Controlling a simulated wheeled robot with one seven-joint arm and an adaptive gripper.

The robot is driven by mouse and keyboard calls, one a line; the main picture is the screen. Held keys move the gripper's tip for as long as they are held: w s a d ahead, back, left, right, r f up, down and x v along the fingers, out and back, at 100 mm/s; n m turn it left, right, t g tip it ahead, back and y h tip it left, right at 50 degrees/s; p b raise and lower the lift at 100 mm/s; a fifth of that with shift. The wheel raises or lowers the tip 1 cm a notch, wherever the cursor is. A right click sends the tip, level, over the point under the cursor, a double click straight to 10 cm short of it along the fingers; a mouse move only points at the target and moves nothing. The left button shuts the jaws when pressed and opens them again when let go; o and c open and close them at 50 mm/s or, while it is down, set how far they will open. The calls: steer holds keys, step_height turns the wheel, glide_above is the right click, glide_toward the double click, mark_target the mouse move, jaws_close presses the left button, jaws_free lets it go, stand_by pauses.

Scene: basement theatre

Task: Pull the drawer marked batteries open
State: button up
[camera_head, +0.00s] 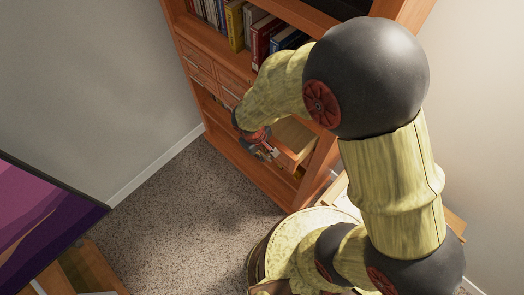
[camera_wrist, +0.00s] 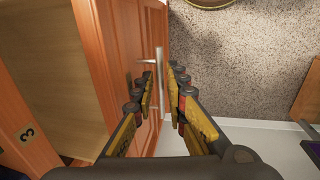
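A drawer in the wooden bookcase stands pulled out; its pale inside (camera_head: 294,134) shows in the head view. No batteries label is readable on it. In the wrist view, its pale inner panel (camera_wrist: 48,50) is at the left, beside the orange-brown front (camera_wrist: 105,45). A metal bar handle (camera_wrist: 159,62) stands out from that front. My gripper (camera_wrist: 165,72) is open, its two fingers apart, with the handle at the gap between the fingertips. Whether they touch it is unclear. In the head view, my gripper (camera_head: 262,149) is at the drawer's front, partly hidden by my arm.
The bookcase (camera_head: 222,140) has more closed drawers (camera_head: 198,66) to the left and books (camera_head: 234,25) above. A panel marked 3 (camera_wrist: 27,136) shows in the wrist view. Speckled carpet (camera_head: 190,215) lies clear in front. A dark-framed screen (camera_head: 40,225) stands at the lower left.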

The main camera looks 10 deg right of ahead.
jaws_close()
stand_by(0.4)
steer(key=s+a+b, duration=0.1)
steer(key=s+a, duration=0.3)
steer(key=a, duration=0.2)
steer(key=shift+s+a+b, duration=0.15)
steer(key=shift+a+b, duration=0.15)
steer(key=shift+b, duration=0.05)
steer(key=shift+o, duration=1.4)
jaws_free()
steer(key=shift+o, duration=0.5)
